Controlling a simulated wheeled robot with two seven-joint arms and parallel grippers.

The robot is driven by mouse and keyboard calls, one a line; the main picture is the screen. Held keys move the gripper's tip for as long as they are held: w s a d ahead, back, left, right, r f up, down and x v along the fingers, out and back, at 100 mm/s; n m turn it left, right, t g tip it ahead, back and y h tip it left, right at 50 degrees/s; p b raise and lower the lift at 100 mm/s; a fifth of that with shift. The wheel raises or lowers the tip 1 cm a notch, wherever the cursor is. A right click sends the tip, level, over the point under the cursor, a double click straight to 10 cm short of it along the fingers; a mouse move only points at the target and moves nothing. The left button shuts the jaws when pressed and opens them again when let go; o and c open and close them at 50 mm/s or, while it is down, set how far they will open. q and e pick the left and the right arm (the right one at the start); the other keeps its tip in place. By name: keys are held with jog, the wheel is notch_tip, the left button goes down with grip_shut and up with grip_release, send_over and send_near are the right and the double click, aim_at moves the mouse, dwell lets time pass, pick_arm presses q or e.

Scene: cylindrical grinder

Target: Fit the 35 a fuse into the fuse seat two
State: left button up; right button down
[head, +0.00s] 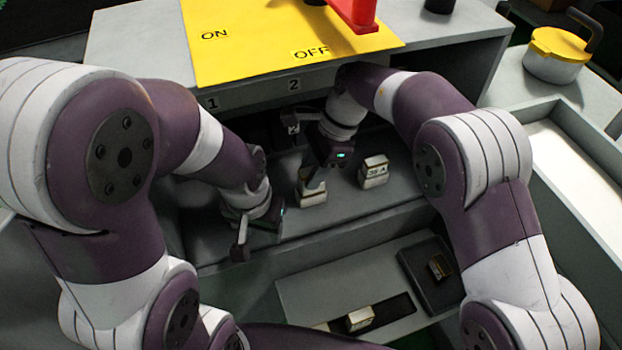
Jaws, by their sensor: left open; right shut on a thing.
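My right gripper (316,184) reaches down to the grey ledge and is shut on a whitish fuse block (311,198); the gripper covers much of that block, so I cannot read its marking. It looks to be at the ledge surface. Another whitish block marked like "35 A" (374,172) stands free on the ledge to its right. Fuse seat two (291,129), a dark recess with a "2" tag, lies behind my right gripper and is partly hidden.
A yellow panel (255,45) marked ON and OFF, with a red handle (356,14), overhangs the recess. Below the ledge are a grey tray (310,290), a small whitish block (360,318) and a dark box (418,258). A yellow-lidded pot (557,52) stands right.

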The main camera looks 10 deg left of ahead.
aim_at(369, 162)
jog(key=shift+w+a, duration=0.2)
jog(key=shift+w, duration=0.05)
pick_arm(q)
notch_tip(369, 162, down, 2)
jog(key=shift+f+b, duration=0.1)
jog(key=shift+b, duration=0.9)
pick_arm(e)
notch_tip(369, 162, down, 4)
jog(key=shift+w+r, duration=0.15)
pick_arm(q)
jog(key=shift+r, duration=0.2)
pick_arm(e)
jog(key=shift+r, duration=0.15)
jog(key=c, duration=0.8)
grip_release()
jog(key=shift+c, duration=0.2)
